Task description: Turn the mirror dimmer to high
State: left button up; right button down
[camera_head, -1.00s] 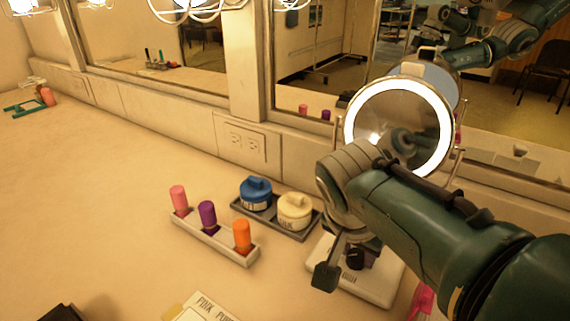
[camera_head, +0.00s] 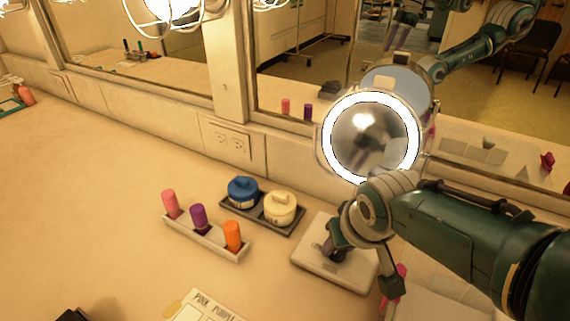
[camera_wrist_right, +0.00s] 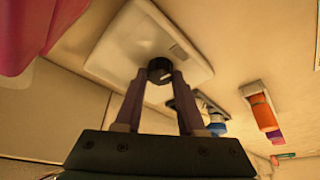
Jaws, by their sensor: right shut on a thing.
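The round mirror (camera_head: 370,138) stands upright with its ring light glowing white. Its pale square base (camera_head: 318,262) rests on the counter below; the base also shows in the right wrist view (camera_wrist_right: 120,48). The black dimmer knob (camera_wrist_right: 160,70) sits on that base, with a small light mark on its side. My right gripper (camera_head: 331,250) reaches down onto the base in the head view, covering the knob. In the right wrist view my right gripper (camera_wrist_right: 160,76) has a fingertip on each side of the knob and is shut on it. My left gripper is not in view.
A grey tray holds a blue jar (camera_head: 242,191) and a cream jar (camera_head: 280,208) left of the base. A white rack holds pink, purple and orange (camera_head: 232,236) tubes. Something pink (camera_head: 400,272) is close right of the base. The counter at left is mostly clear.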

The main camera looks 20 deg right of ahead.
jog(key=shift+n, duration=0.6)
jog(key=c, duration=0.5)
grip_release()
jog(key=p+v, duration=0.8)
jog(key=v, duration=0.2)
jog(key=shift+d, duration=0.2)
